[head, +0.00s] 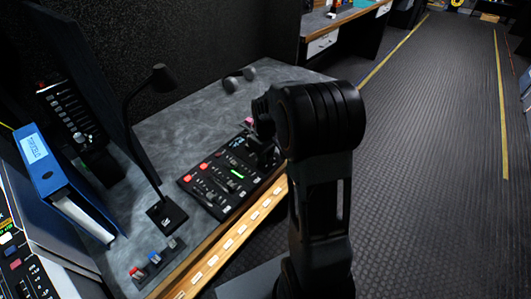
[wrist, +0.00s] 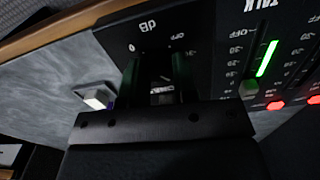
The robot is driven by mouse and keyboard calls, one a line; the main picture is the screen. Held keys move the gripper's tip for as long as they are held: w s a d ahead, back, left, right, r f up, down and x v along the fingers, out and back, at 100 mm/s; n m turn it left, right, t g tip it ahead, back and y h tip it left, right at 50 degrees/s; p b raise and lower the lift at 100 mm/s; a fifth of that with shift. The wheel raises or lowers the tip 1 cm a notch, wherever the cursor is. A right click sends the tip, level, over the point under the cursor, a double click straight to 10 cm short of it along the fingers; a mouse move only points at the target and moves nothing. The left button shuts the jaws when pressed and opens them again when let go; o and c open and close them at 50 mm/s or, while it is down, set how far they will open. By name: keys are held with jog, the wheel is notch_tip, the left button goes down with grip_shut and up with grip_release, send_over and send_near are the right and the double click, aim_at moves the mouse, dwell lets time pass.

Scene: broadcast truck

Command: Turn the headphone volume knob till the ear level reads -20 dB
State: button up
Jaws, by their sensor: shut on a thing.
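The dark control panel (head: 205,174) lies on the grey desk, with my gripper (head: 262,152) down over its far right end. In the wrist view, my gripper (wrist: 157,75) is shut on a small dark knob (wrist: 161,88), mostly hidden between the fingers. Upside-down "dB" and "OFF" marks are printed on the panel beside the fingers. The knob's pointer cannot be made out. A lit green bar (wrist: 267,58) shows to the right, under the word "TALK"; it also shows in the head view (head: 237,173). No ear level number is readable.
A green fader cap (wrist: 249,88) and red buttons (wrist: 275,105) lie right of my gripper. A pale block (wrist: 97,97) is left of it. A desk lamp (head: 166,213), a blue binder (head: 62,172) and headphones (head: 238,80) stand on the desk. The right floor is clear.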

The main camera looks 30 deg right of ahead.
jog(key=m+p, duration=0.1)
jog(key=m, duration=0.3)
jog(key=shift+r+p, duration=0.1)
jog(key=shift+p, duration=0.2)
jog(key=m+p, duration=0.1)
jog(key=m, duration=0.3)
jog(key=shift+m, duration=0.4)
jog(key=m+p, duration=0.1)
jog(key=m, duration=0.3)
jog(key=shift+m+p, duration=0.4)
jog(key=shift+m, duration=1.7)
jog(key=o, duration=0.9)
notch_tip(320, 180, up, 14)
jog(key=shift+f+p, duration=0.15)
jog(key=shift+p, duration=0.85)
